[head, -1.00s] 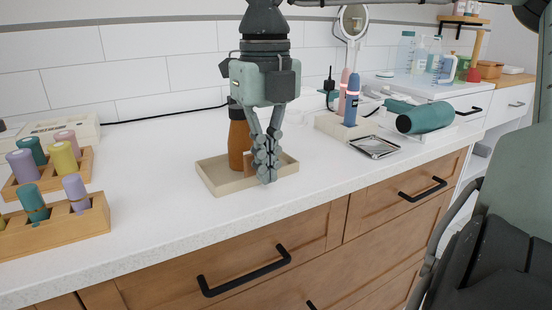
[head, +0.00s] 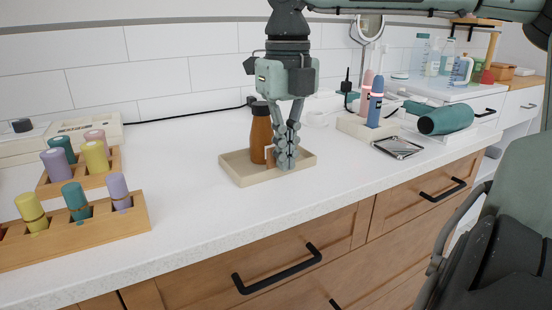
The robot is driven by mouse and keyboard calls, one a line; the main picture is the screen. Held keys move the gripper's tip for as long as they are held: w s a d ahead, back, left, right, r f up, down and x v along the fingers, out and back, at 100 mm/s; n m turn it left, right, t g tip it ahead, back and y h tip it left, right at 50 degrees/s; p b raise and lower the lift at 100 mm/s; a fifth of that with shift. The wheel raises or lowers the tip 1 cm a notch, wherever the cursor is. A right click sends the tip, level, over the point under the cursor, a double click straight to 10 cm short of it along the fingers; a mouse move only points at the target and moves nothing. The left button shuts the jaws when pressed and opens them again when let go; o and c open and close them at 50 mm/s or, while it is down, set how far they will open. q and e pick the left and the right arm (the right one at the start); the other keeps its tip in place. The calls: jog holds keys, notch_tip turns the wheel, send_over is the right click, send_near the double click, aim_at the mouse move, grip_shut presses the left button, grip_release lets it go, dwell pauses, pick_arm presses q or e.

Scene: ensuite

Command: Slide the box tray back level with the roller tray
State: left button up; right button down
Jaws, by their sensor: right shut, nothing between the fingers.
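A shallow cream tray (head: 238,172) stands on the white counter. It holds a brown bottle (head: 260,130) with a dark cap and a small brown box (head: 270,155), partly hidden by my fingers. My right gripper (head: 286,162) points down with its fingers shut and empty. Its tips are low at the tray's right part, in front of the box; I cannot tell exactly what they touch. At the left, wooden racks hold coloured rollers: a front rack (head: 95,238) and a rear rack (head: 112,168). My left gripper is not in view.
A cream holder (head: 352,128) with a pink and a blue bottle stands to the right, near a square mirror-like dish (head: 398,147) and a teal cylinder (head: 446,119). The tiled wall is behind. Counter between the racks and tray is clear.

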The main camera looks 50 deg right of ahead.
aim_at(272, 144)
jog(key=w, duration=0.2)
jog(key=w+d+p, duration=0.1)
jog(key=w, duration=0.1)
jog(key=shift+r, duration=0.1)
jog(key=w, duration=0.3)
jog(key=w+d+p, duration=0.1)
jog(key=w, duration=0.1)
jog(key=w+d, duration=0.1)
jog(key=w, duration=0.2)
jog(key=shift+w+d+p, duration=0.25)
jog(key=shift+w+p, duration=0.05)
jog(key=shift+p, duration=0.1)
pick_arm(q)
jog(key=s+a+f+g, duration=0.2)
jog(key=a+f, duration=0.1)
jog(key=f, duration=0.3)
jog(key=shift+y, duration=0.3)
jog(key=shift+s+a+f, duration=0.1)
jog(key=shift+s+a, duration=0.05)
pick_arm(e)
jog(key=shift+s+f, duration=0.15)
jog(key=shift+f, duration=0.05)
